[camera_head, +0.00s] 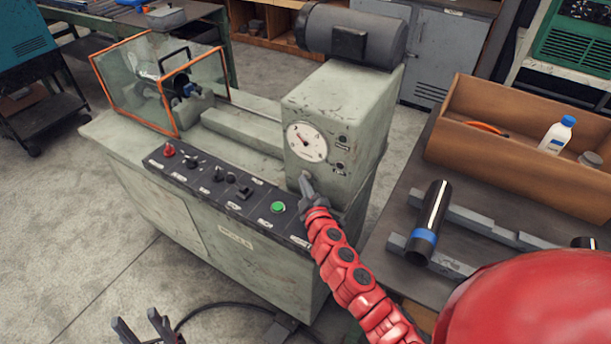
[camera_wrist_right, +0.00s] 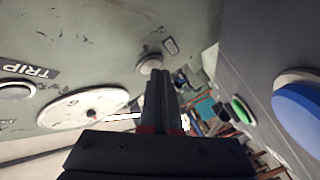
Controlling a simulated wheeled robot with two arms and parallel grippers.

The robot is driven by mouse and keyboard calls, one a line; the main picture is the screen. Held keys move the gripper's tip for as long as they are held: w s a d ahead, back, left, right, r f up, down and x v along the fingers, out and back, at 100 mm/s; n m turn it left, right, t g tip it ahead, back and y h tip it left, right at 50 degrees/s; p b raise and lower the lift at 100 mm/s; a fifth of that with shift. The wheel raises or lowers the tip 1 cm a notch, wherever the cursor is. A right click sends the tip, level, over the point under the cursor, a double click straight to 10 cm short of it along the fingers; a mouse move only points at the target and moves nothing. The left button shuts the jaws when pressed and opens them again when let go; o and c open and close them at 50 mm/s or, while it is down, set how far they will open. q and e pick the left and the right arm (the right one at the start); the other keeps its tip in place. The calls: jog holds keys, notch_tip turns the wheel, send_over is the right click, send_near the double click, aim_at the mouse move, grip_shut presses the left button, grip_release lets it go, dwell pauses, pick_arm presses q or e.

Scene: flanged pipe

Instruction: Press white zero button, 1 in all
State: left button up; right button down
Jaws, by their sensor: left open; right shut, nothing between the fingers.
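A pale round button (camera_wrist_right: 150,63), which looks like the white zero button, is on the machine's grey-green upright face in the right wrist view. In the head view a small pale round spot (camera_head: 305,174) shows below the gauge, partly behind my right gripper (camera_head: 306,186). My right gripper is shut and empty; its tips (camera_wrist_right: 160,74) overlap the button's lower edge in the wrist view. I cannot tell whether they touch it. My left gripper (camera_head: 142,326) is open and empty, low at the bottom left, in front of the machine.
The dial gauge (camera_head: 307,142) is just above my right gripper. The sloped black panel (camera_head: 230,190) carries a red knob (camera_head: 169,149), switches and a green button (camera_head: 278,207). A blue button (camera_wrist_right: 297,108) is at the wrist view's right. A bench with a black pipe (camera_head: 433,210) stands at right.

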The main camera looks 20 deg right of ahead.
dwell(0.4)
jog(key=shift+s+a, duration=0.5)
jog(key=shift+a, duration=0.05)
jog(key=shift+a, duration=0.1)
jog(key=shift+s+a+f+b, duration=0.1)
jog(key=shift+s+a+b, duration=0.5)
jog(key=shift+a, duration=0.2)
jog(key=shift+s+a+b, duration=0.45)
jog(key=shift+s+a, duration=0.1)
jog(key=shift+a, duration=0.2)
jog(key=shift+s+a, duration=0.35)
jog(key=shift+s, duration=0.05)
